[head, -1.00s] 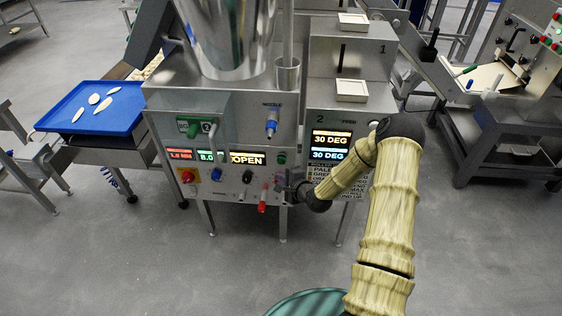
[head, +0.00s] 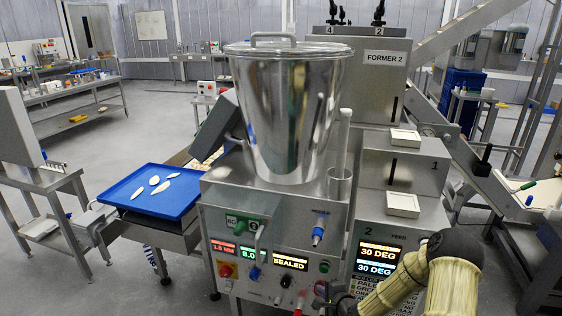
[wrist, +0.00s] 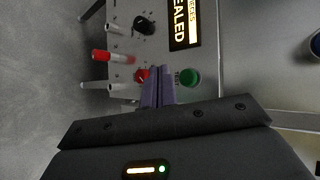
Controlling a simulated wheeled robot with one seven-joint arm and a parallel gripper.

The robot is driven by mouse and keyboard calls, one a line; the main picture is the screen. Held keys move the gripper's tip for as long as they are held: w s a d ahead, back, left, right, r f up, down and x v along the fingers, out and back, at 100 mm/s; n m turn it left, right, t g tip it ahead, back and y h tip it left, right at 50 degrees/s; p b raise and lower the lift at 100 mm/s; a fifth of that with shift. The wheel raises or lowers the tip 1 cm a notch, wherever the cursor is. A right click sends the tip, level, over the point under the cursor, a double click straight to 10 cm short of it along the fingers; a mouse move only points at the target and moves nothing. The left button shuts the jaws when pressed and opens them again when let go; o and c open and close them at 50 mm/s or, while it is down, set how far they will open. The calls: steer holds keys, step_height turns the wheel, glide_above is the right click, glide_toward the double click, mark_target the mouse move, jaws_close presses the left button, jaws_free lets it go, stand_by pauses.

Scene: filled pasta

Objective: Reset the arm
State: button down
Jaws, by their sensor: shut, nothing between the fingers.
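My gripper shows in the wrist view (wrist: 158,72) with its two purple-grey fingers together and nothing between them. Its tips are in front of the machine's steel control panel (wrist: 215,65), between a red control (wrist: 141,75) and a round green button (wrist: 189,77). I cannot tell whether the tips touch the panel. In the head view my arm reaches in from the lower right to the lower part of the panel (head: 225,215), and the gripper is small and dark there. The panel's display (head: 290,262) reads SEALED.
A tall steel hopper (head: 285,120) with a lid stands on the machine. A blue tray (head: 125,190) with several pale pasta pieces is at left. A red-tipped lever (wrist: 113,57) and a black knob (wrist: 144,25) stick out near my gripper.

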steer(key=s+r+n+g+h+p, duration=0.4)
steer(key=s+r+n+g+p, duration=0.4)
steer(key=s+r+n, duration=0.7)
steer(key=s+r+p, duration=0.1)
steer(key=s+r, duration=1)
steer(key=r, duration=0.3)
steer(key=shift+s+r+n+g+h, duration=0.3)
steer(key=shift+s+r+n+h, duration=0.05)
steer(key=shift+r+n+h, duration=0.05)
stand_by(1.5)
stand_by(1.8)
